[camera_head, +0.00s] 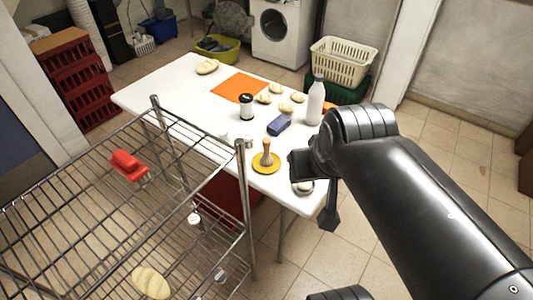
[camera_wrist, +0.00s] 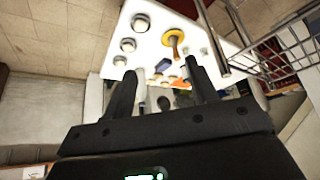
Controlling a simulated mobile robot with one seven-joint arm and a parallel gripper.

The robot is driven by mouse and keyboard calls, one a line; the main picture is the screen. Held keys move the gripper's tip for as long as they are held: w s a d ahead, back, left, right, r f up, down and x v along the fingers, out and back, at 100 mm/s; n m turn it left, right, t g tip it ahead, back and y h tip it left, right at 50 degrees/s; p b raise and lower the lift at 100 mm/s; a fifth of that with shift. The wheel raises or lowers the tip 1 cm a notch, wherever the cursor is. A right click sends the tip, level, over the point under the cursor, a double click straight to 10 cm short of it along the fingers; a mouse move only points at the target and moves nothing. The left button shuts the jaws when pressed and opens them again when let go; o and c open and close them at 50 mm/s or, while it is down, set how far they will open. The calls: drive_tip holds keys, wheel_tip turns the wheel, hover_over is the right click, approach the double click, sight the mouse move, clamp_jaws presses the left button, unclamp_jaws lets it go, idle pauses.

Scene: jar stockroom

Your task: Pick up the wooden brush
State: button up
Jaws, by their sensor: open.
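The wooden brush (camera_head: 266,150) stands upright, handle up, on a round yellow disc (camera_head: 260,168) near the front of the white table. In the wrist view the brush (camera_wrist: 174,42) and the yellow disc (camera_wrist: 167,37) show beyond the fingers, above the middle of the picture. My gripper (camera_wrist: 161,72) is open with nothing between its fingers. In the head view it is at the table's right edge, to the right of the brush and apart from it. My arm hides part of the table's right side.
A wire rack (camera_head: 190,138) stands at the left front, close to the table. An orange mat (camera_head: 238,88) lies farther back. Floor is clear at right.

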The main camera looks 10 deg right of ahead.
drive_tip(key=n+h, duration=0.4)
drive_tip(key=n, duration=2.5)
hover_over(267, 141)
drive_tip(key=s+a, duration=0.2)
drive_tip(key=s, duration=0.1)
wheel_tip(267, 141, down, 20)
drive_tip(key=r, duration=0.1)
drive_tip(key=x, duration=0.5)
drive_tip(key=shift+s+f, duration=0.15)
drive_tip(key=shift+f, duration=0.3)
drive_tip(key=shift+a+x, duration=0.2)
drive_tip(key=shift+x, duration=1.05)
drive_tip(key=shift+a+x, duration=0.25)
drive_tip(key=shift+x, duration=1)
drive_tip(key=shift+f, duration=0.1)
